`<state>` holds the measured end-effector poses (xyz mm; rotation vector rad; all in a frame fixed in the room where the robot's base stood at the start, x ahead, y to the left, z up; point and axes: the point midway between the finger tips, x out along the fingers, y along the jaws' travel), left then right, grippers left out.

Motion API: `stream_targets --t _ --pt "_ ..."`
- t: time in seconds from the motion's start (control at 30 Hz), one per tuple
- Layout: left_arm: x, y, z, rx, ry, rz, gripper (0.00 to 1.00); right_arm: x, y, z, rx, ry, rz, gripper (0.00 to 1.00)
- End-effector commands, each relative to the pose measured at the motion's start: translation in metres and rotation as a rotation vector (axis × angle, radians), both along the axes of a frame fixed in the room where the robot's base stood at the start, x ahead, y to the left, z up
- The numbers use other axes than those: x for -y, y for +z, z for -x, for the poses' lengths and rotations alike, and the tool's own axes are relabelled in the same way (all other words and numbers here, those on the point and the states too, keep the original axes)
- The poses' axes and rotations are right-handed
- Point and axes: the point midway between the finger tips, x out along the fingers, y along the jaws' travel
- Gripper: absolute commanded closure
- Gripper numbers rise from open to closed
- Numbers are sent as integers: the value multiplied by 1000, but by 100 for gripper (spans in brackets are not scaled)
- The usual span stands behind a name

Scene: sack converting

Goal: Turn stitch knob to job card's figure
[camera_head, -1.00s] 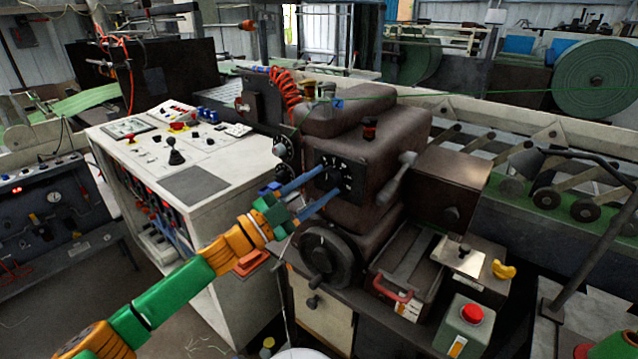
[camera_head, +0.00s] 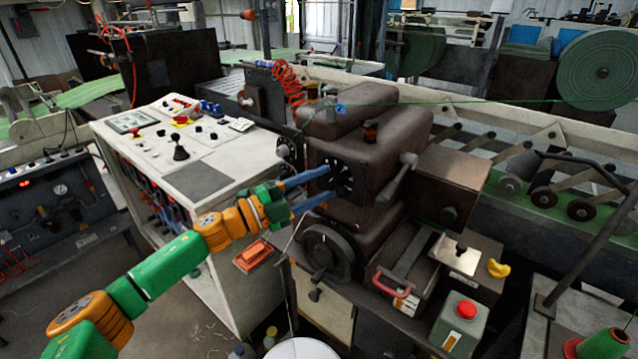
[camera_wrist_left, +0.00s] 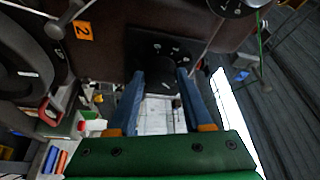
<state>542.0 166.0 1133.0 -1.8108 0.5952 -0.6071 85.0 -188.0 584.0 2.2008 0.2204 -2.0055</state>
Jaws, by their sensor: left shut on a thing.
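The stitch knob (camera_wrist_left: 163,78) is a dark round knob on a black dial plate with white marks, on the front of the brown machine head. In the head view the dial plate (camera_head: 352,179) is partly covered by my fingers. My left gripper (camera_head: 331,183) reaches in from the left with its blue fingers on either side of the knob. In the left wrist view the fingertips (camera_wrist_left: 161,73) are shut on the knob. The dial figures are too small to read. I cannot make out a job card for certain. My right gripper is out of view.
A black handwheel (camera_head: 328,252) sits just below the dial, and a grey lever (camera_head: 398,175) to its right. The white control console (camera_head: 190,165) stands to the left. A green box with a red button (camera_head: 466,310) is at the lower right.

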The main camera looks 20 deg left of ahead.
Motion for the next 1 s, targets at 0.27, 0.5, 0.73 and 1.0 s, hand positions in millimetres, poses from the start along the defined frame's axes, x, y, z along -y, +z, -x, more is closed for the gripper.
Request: stream_targets --t 0.27,0.5,0.73,1.0 --pt "0 1 0 3 1 0 100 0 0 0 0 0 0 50" --pt "0 1 0 3 1 0 20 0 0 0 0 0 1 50" --pt "-1 0 0 1 0 0 20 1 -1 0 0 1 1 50" --pt "-33 -14 37 0 0 -6 20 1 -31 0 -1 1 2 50"
